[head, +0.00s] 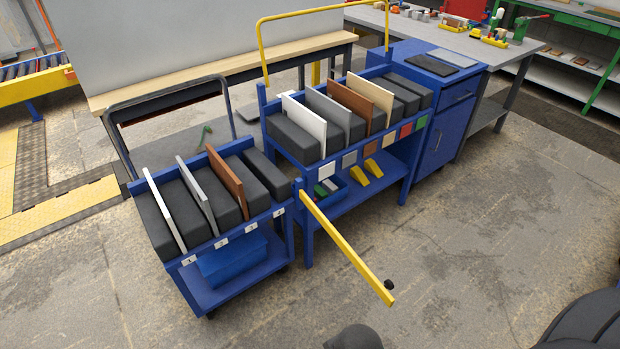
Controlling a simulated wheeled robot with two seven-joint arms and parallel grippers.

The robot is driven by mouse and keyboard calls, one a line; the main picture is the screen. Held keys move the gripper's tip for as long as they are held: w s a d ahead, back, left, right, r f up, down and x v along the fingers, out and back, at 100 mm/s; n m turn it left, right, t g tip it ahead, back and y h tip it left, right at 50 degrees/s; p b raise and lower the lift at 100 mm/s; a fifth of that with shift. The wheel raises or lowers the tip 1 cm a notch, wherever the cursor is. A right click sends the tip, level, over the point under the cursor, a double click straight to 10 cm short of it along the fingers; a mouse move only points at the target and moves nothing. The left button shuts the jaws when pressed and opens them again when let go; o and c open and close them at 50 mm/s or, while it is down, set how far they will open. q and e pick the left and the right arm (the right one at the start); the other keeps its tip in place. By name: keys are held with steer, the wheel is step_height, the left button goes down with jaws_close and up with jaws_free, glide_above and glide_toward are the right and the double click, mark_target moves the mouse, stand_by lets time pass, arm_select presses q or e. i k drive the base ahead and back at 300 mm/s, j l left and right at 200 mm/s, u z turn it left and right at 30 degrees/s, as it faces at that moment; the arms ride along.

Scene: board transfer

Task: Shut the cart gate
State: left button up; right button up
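The gate appears to be a yellow bar (345,246) with a dark knob (389,285) near its free end. Its other end meets a short blue post (299,190) at the front left corner of the middle blue rack, beside the left cart. The bar stands swung out over the floor, away from the rack front, so the gate is open. The left blue cart (237,288) has a dark handle and holds several upright boards between dark blocks. The middle blue rack (345,205) also holds boards. Neither gripper is in view.
A blue cabinet (432,150) adjoins the rack on the right, and a grey workbench (505,50) stands behind it. Dark rounded shapes at the bottom edge and lower right may be parts of me. The floor (490,240) right of the bar is clear.

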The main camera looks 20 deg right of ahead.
mark_target(381, 289)
steer(key=z, duration=1.3)
steer(key=i+l+z, duration=0.3)
steer(key=i+z, duration=0.6)
steer(key=i, duration=0.2)
steer(key=i+l+u, duration=0.1)
steer(key=i, duration=0.8)
steer(key=i+l, duration=0.15)
steer(key=i, duration=0.75)
steer(key=u, duration=0.5)
steer(key=i+u, duration=0.1)
steer(key=u, duration=0.85)
steer(key=l+u, duration=0.1)
steer(key=u, duration=2.65)
steer(key=k+l+u, duration=0.2)
steer(key=l, duration=0.2)
steer(key=k+l+u, duration=0.15)
steer(key=l, duration=0.25)
steer(key=k, duration=0.1)
